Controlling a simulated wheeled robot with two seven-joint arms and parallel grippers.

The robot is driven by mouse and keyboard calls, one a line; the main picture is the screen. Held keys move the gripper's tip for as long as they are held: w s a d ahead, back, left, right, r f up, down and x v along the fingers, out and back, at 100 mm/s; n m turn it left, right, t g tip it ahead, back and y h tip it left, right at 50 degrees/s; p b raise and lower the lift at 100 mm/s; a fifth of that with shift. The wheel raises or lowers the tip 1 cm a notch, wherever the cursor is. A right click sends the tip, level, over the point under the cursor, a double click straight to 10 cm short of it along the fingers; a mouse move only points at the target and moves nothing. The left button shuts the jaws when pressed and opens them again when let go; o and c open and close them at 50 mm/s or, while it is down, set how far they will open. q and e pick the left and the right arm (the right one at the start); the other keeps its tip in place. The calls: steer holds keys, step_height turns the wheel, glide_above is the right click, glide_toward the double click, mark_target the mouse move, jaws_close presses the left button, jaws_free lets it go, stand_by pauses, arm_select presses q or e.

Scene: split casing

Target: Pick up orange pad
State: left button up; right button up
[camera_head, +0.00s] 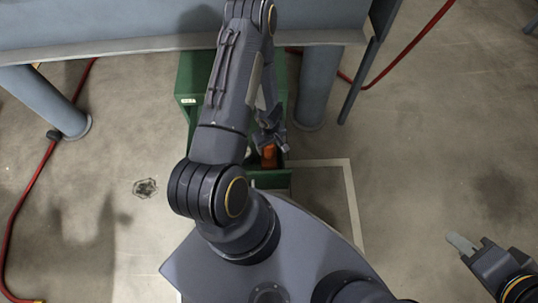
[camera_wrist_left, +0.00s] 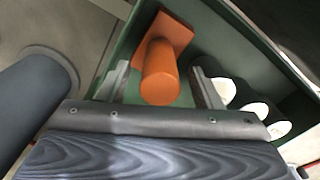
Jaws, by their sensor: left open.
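The orange pad (camera_wrist_left: 160,72) has a flat plate and a rounded cylindrical grip. It lies inside a green drawer (camera_wrist_left: 122,50) in the left wrist view, and shows small in the head view (camera_head: 269,155). My left gripper (camera_wrist_left: 162,88) is open and empty, with one finger on either side of the pad's cylinder. Gaps show between the fingers and the cylinder; the depth between them is hard to tell. In the head view my left gripper (camera_head: 270,140) is partly hidden by its own arm. My right gripper (camera_head: 472,246) is at the lower right, away from the drawer.
Several dark cylinders with white ends (camera_wrist_left: 256,110) lie in the drawer, right of the pad, close to the right finger. The green cabinet (camera_head: 190,80) stands under a blue-grey table (camera_head: 110,45). A red hose (camera_head: 30,190) runs across the floor at left.

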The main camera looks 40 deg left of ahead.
arm_select(q)
jaws_close()
steer(key=shift+r, duration=0.15)
step_height(320, 180, up, 10)
steer(key=p, duration=0.7)
